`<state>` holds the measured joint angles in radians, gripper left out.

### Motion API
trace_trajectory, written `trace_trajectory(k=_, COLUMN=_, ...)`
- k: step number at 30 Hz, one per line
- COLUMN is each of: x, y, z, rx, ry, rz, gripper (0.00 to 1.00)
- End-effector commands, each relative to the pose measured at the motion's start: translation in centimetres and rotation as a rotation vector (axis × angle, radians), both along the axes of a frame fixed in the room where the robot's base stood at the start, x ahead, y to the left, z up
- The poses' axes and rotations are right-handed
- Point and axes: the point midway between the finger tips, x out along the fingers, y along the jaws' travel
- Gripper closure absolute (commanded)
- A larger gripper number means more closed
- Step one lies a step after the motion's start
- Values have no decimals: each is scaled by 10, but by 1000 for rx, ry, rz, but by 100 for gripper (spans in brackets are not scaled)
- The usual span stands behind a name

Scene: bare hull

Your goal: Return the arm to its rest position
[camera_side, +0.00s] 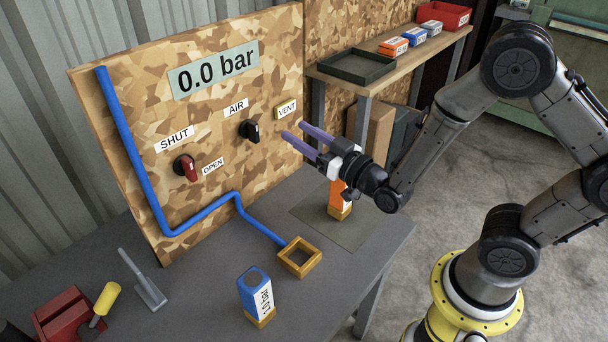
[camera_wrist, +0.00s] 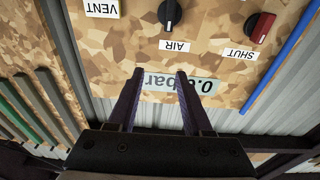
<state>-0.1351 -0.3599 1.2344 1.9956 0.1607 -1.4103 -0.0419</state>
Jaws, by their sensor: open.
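My gripper (camera_side: 294,138) is open and empty, raised above the table in front of the plywood panel in the side view. Its two purple fingers point toward the panel near the VENT label (camera_side: 287,109). In the wrist view the fingers of my gripper (camera_wrist: 158,75) are spread apart with nothing between them, and the panel (camera_wrist: 120,50) appears upside down beyond. The black AIR knob (camera_side: 250,131) and the red SHUT/OPEN knob (camera_side: 186,168) are on the panel, left of the fingers in the side view. The display (camera_side: 214,70) reads 0.0 bar.
A blue block marked 1.0 bar (camera_side: 255,292) and a wooden square frame (camera_side: 299,258) are on the grey table (camera_side: 210,275). An orange block (camera_side: 339,199) stands on a mat, below my wrist. A shelf (camera_side: 405,64) holds a dark tray (camera_side: 356,67), several small boxes and a red bin (camera_side: 443,15).

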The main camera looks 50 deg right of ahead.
Motion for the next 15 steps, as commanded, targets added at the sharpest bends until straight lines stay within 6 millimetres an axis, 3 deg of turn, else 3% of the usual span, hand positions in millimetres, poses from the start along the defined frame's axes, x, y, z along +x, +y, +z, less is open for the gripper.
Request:
trace_trajectory(k=1, x=3, y=-3, z=30, rx=7, ry=-54, rz=-7, gripper=50)
trace_trajectory(k=3, x=6, y=-7, z=70, rx=19, ry=-94, rz=-12, gripper=50)
trace_trajectory(k=6, x=5, y=-12, z=111, rx=33, ry=-82, rz=-10, gripper=50)
trace_trajectory(k=9, x=-2, y=-14, z=141, rx=43, ry=-27, rz=0, gripper=50)
trace_trajectory(k=15, x=-34, y=-17, z=168, rx=46, ry=143, rz=19, gripper=50)
